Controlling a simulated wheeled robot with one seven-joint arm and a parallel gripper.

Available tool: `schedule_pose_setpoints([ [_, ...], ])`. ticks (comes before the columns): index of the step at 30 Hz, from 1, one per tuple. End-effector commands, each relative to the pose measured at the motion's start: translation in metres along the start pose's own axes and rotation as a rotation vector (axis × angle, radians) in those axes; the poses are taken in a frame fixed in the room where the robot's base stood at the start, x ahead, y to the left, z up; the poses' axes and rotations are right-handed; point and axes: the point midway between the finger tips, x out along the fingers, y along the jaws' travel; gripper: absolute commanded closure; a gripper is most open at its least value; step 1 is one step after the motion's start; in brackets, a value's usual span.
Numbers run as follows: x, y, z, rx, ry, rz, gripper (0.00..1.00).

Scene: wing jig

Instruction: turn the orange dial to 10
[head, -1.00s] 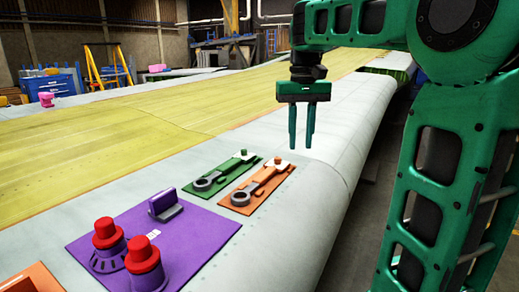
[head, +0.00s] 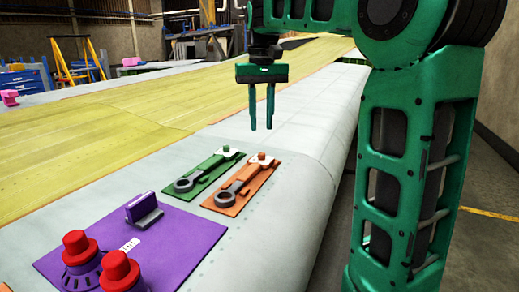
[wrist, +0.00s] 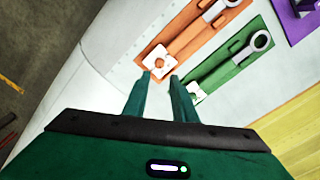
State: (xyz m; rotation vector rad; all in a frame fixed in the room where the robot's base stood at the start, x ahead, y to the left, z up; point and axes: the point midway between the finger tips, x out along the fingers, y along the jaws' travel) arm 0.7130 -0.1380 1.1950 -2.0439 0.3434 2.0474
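No orange dial with readable numbers shows clearly. A sliver of an orange plate (head: 5,287) is cut off at the bottom left corner of the head view; whatever it bears is out of frame. An orange plate (head: 250,194) with a grey ring-ended lever lies on the wing; it also shows in the wrist view (wrist: 182,42). My gripper (head: 262,129) is open and empty, fingers pointing down, above the wing beyond this plate. In the wrist view its fingertips (wrist: 159,80) appear near the plate's white end, without clear contact.
A green plate (head: 207,187) with a similar lever lies beside the orange one. A purple plate (head: 175,252) nearer me bears two red knobs (head: 76,243) and an upright purple handle (head: 143,208). The wing surface around my gripper is clear.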

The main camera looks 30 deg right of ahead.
Motion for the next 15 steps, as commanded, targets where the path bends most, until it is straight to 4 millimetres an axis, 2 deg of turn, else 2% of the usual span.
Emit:
schedule_pose_setpoints([
  [2, 0.004, 0.001, 0.000, 0.003, -0.001, 0.000, 0.75],
  [15, 0.071, 0.000, 0.002, 0.001, -0.003, -0.003, 0.75],
])
